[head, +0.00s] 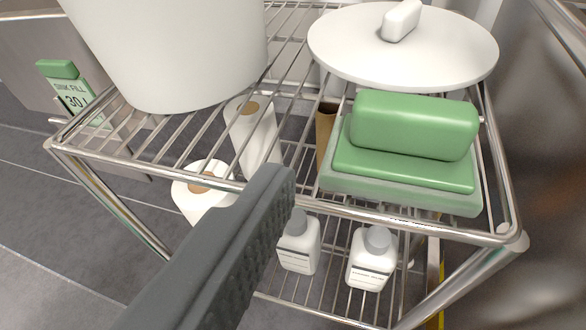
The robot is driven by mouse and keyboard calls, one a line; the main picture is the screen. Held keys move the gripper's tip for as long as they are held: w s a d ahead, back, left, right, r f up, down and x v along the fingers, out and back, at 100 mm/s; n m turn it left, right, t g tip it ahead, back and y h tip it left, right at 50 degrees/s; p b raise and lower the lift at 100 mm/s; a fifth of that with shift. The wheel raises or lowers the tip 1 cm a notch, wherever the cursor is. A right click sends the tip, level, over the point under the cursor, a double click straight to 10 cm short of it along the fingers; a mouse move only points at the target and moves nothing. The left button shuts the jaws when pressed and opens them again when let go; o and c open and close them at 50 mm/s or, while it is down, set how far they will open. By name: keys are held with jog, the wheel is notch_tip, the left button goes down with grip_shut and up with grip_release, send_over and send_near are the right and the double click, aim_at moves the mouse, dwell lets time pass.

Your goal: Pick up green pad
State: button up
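A thick green pad (415,125) with rounded edges lies at the right front of the wire rack's upper shelf. It rests on a flatter green pad (403,170), which sits in a pale translucent tray (400,195). One dark grey finger of my gripper (283,185) reaches in from the bottom, left of and nearer than the pads, apart from them. Its ridged face is bare, with nothing against it, so the gripper looks open and empty. The other finger is out of view.
A large white container (170,50) stands left on the wire shelf (150,150). A white lid (400,50) with a knob is close behind the pads. Paper rolls (255,140) and white bottles (298,245) are below. A rack post is at right.

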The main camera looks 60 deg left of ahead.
aim_at(412, 104)
jog(key=b+x, duration=0.1)
jog(key=x, duration=0.3)
jog(key=b+x, duration=0.1)
jog(key=x, duration=0.3)
jog(key=shift+f, duration=0.25)
jog(key=shift+a+b+x, duration=0.15)
jog(key=shift+b+x, duration=0.4)
jog(key=shift+x, duration=0.8)
jog(key=shift+a+b+x, duration=0.15)
jog(key=shift+b+x, duration=0.35)
jog(key=shift+x, duration=0.8)
jog(key=shift+s+r, duration=0.1)
jog(key=shift+s, duration=0.1)
jog(key=c, duration=1.1)
